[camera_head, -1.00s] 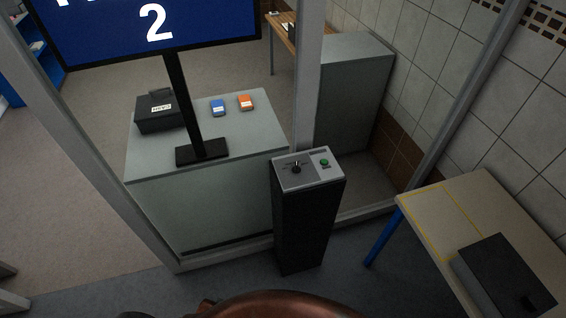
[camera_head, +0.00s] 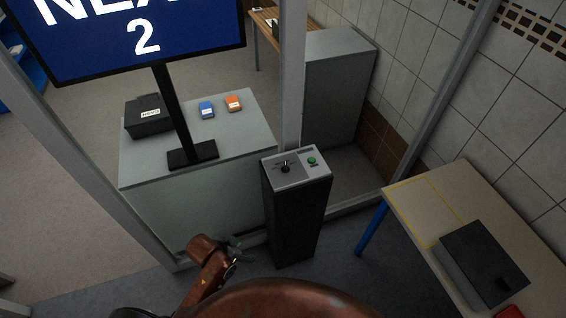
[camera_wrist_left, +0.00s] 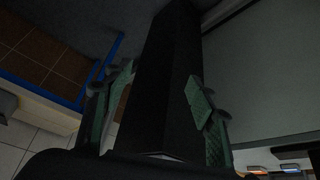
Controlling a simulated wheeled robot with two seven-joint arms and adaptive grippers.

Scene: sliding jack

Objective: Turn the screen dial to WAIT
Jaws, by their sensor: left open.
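The screen dial (camera_head: 285,168) is a small black knob on the grey sloped top panel of a black pedestal (camera_head: 296,222). Its pointer and the small lettering around it are too small to read. A green button (camera_head: 311,160) sits to its right. The large screen (camera_head: 140,36) shows white letters, cut off at the top, and a "2" on blue. My left gripper (camera_head: 238,252) is open and empty, low and to the left of the pedestal, well below the dial. In the left wrist view its green fingers (camera_wrist_left: 160,108) stand apart with the dark pedestal (camera_wrist_left: 166,75) beyond them. My right gripper is not in view.
A grey counter (camera_head: 240,115) holds a dark box (camera_head: 149,117), a blue item (camera_head: 207,109) and an orange item (camera_head: 234,103). A metal post (camera_head: 292,75) stands just behind the pedestal. A table (camera_head: 405,200) at right carries a black case (camera_head: 484,262).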

